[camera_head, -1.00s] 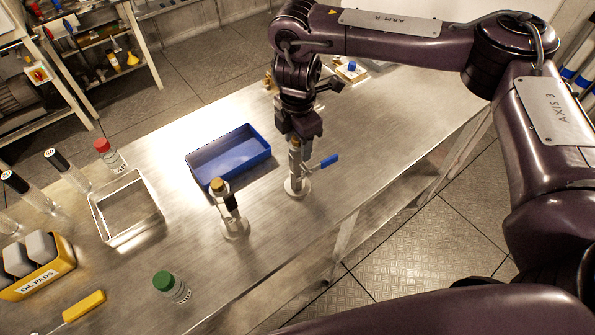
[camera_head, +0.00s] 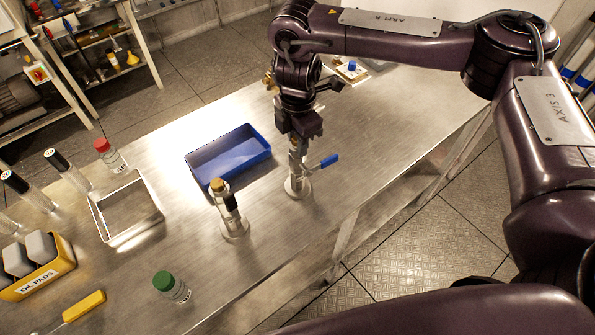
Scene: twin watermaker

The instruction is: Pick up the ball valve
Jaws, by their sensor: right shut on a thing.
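The ball valve (camera_head: 298,165) is a small metal body with a blue lever handle (camera_head: 326,162) pointing right. It stands upright over a round metal base (camera_head: 297,188) on the steel bench. My right gripper (camera_head: 298,141) points down from above and is shut on the top of the valve; its fingers partly hide the valve's upper end. I cannot tell whether the valve is clear of the base. My left gripper does not show.
A blue tray (camera_head: 230,167) lies left of the valve. A brass-topped fitting (camera_head: 222,193) stands on another round base at front left. A metal frame (camera_head: 128,238), a green-capped bottle (camera_head: 170,286) and an oil pads box (camera_head: 38,282) are further left. The bench's front edge is close on the right.

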